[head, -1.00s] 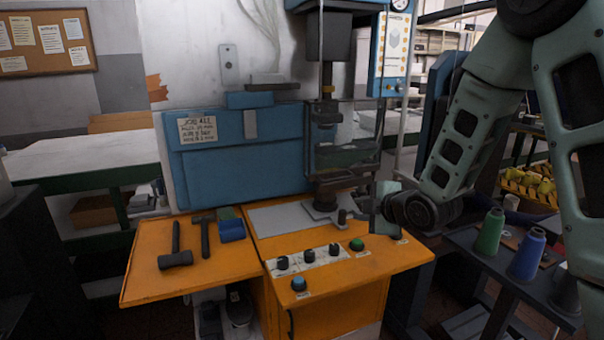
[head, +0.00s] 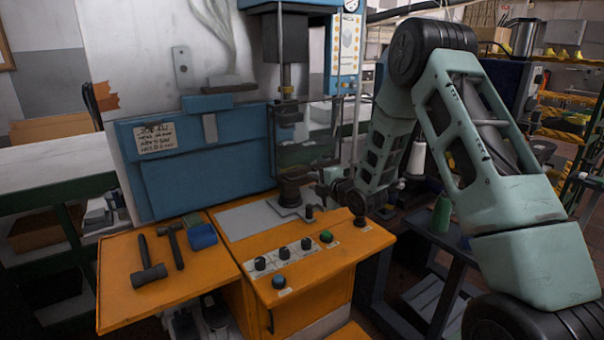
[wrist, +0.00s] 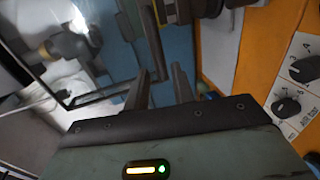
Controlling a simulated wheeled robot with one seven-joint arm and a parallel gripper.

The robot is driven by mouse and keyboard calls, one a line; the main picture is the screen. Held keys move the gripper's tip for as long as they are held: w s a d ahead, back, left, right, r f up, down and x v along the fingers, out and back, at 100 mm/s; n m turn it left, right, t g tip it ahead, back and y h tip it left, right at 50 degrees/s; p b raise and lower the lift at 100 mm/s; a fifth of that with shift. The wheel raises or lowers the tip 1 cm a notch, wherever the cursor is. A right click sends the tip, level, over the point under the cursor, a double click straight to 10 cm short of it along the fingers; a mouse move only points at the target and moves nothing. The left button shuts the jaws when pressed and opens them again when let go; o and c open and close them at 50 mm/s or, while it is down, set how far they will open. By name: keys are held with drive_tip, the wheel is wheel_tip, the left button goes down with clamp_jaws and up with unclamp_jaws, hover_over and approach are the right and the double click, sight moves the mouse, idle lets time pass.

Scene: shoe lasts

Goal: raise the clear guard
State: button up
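The clear guard (head: 306,153) is a see-through panel with a thin dark frame, in front of the press tooling in the head view. It hangs down over the work area. In the wrist view its dark frame bar (wrist: 154,45) runs down to a corner near my fingertips. My gripper (wrist: 160,82) has its two fingers apart, with the frame's corner showing between or just beyond the tips; I cannot tell if they touch. In the head view my gripper (head: 326,187) is small and partly hidden, close to the guard's lower right side.
Hammers (head: 148,262) and a blue brush (head: 202,236) lie at left. A green thread cone (head: 441,214) stands on the right-hand rack.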

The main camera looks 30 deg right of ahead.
sight(303, 177)
drive_tip(key=p+x, duration=0.2)
drive_tip(key=x, duration=0.5)
drive_tip(key=shift+w, duration=0.2)
clamp_jaws()
